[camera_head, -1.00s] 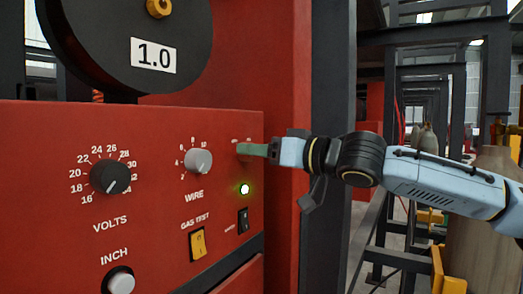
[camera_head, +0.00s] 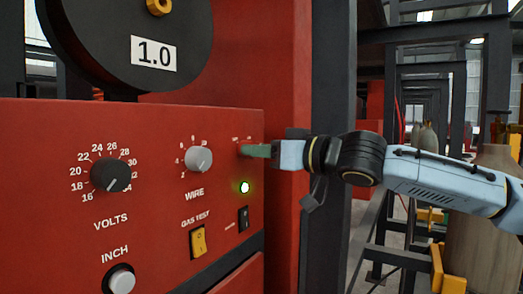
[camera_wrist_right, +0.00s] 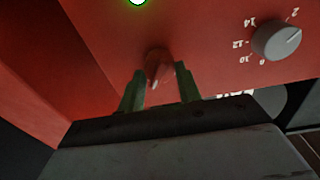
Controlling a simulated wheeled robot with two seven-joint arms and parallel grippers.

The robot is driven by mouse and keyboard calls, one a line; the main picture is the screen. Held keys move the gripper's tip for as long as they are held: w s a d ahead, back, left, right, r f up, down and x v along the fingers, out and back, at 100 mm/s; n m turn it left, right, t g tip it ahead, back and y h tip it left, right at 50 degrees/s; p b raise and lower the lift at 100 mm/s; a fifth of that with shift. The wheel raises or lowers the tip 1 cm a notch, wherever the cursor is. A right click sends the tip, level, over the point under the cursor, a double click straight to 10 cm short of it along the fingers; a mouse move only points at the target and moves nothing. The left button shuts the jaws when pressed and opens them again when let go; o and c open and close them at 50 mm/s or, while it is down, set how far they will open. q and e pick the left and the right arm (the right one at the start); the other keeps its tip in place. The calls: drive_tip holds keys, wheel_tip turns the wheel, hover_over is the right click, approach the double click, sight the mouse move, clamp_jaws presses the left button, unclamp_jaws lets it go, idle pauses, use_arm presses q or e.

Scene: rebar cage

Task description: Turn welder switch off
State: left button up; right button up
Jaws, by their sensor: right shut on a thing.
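The red welder panel (camera_head: 150,215) fills the left of the head view. Its switch is a small reddish knob (camera_wrist_right: 158,66) in the wrist view, between my green fingertips; in the head view my fingers hide it. My right gripper (camera_head: 247,150) reaches in from the right at the panel's upper right corner. It is shut on the switch, with one finger on each side in the wrist view (camera_wrist_right: 160,88). A green light (camera_head: 244,187) glows just below the gripper. My left gripper is not in view.
The grey WIRE knob (camera_head: 199,160) is close left of my gripper. The VOLTS knob (camera_head: 110,176), yellow GAS TEST rocker (camera_head: 198,242), small black rocker (camera_head: 243,219) and INCH button (camera_head: 121,280) are on the same panel. A dark post (camera_head: 330,235) stands behind my wrist.

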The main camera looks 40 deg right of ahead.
drive_tip(key=shift+f+n+y, duration=0.1)
drive_tip(key=shift+n+y, duration=0.2)
drive_tip(key=shift+n, duration=3.9)
drive_tip(key=shift+f+n+y, duration=0.1)
drive_tip(key=shift+n+y, duration=0.2)
drive_tip(key=shift+n, duration=3.9)
drive_tip(key=o, duration=1)
drive_tip(key=shift+s, duration=0.1)
